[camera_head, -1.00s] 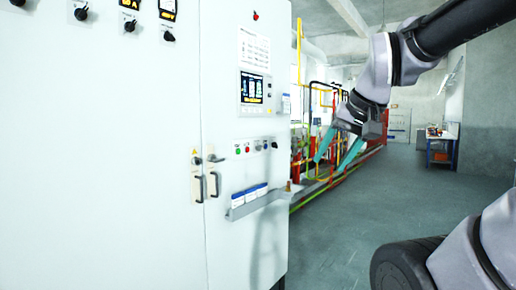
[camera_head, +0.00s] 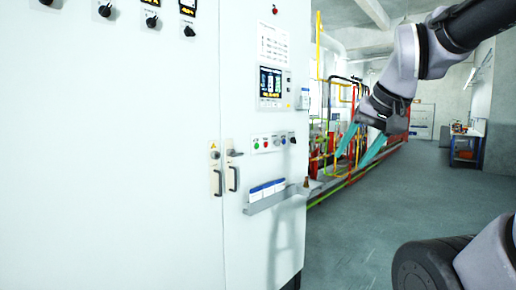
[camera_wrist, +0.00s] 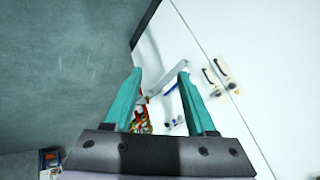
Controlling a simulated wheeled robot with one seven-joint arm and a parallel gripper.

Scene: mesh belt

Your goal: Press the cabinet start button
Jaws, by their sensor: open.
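The white control cabinet (camera_head: 120,200) fills the left half of the head view. Its right door carries a button strip (camera_head: 268,142) with a green button (camera_head: 256,145), a red button (camera_head: 265,144) and dark knobs; the labels are too small to read. My gripper (camera_head: 350,161) has teal fingers, is open and empty, and hangs in the air right of the cabinet, apart from the strip. In the wrist view the open fingers (camera_wrist: 160,72) point towards the cabinet (camera_wrist: 235,40), whose handles show at the right. I cannot make out the button strip clearly there.
A display screen (camera_head: 271,83) sits above the buttons, and a document tray (camera_head: 276,199) sticks out below them. Door handles (camera_head: 233,178) are to the left. Pipework (camera_head: 335,140) stands behind my gripper. The grey floor (camera_head: 390,200) on the right is open.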

